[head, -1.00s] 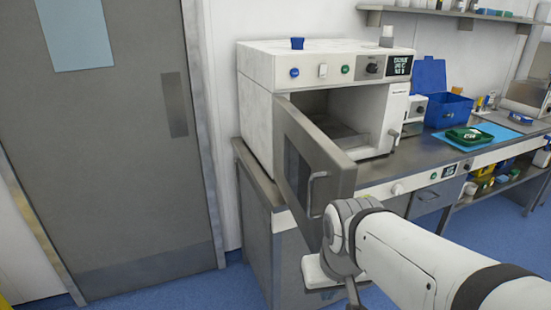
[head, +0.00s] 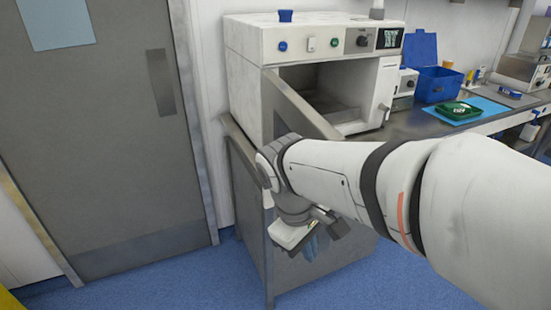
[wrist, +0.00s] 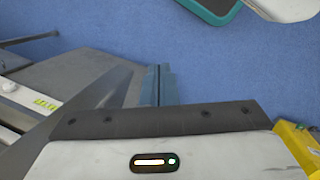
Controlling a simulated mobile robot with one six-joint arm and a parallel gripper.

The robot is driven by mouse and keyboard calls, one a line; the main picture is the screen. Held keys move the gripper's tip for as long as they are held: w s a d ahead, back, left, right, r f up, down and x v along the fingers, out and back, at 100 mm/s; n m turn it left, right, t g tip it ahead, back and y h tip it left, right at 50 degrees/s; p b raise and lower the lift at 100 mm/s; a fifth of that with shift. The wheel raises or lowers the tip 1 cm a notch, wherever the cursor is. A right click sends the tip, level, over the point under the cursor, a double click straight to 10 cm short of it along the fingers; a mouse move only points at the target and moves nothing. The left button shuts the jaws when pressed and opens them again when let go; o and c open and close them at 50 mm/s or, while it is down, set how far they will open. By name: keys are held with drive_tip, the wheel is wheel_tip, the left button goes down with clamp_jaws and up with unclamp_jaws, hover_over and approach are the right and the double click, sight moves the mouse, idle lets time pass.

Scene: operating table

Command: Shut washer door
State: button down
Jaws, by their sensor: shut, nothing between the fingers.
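The washer (head: 246,85) is a white box on the counter in the head view, and its front opening shows. Its grey door (head: 287,102) stands open, swung out toward the left front. My arm hides the lower part of the door and its handle. My gripper (head: 312,248) points down in front of the cabinet, below and in front of the door. In the wrist view its fingers (wrist: 159,85) are together with nothing between them, above blue floor. I cannot tell whether my arm touches the door.
A grey cabinet (head: 330,258) stands under the washer. A blue box (head: 438,82) and a green tray (head: 458,110) sit on the counter (head: 408,124) to the right. A grey room door (head: 100,130) is at the left. Blue floor (head: 225,275) is clear at front left.

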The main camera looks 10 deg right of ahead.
drive_tip(key=w+a+r+n+t+h, duration=0.2)
drive_tip(key=w+a+r+n+h, duration=0.4)
drive_tip(key=a+r+n+h, duration=0.45)
drive_tip(key=w+d+f+n+y, duration=0.1)
drive_tip(key=w+d+f+n, duration=0.1)
drive_tip(key=d+f, duration=0.4)
drive_tip(key=d, duration=0.5)
drive_tip(key=shift+d+f, duration=0.2)
drive_tip(key=shift+f, duration=0.2)
drive_tip(key=shift+y, duration=0.25)
drive_tip(key=shift+w, duration=0.1)
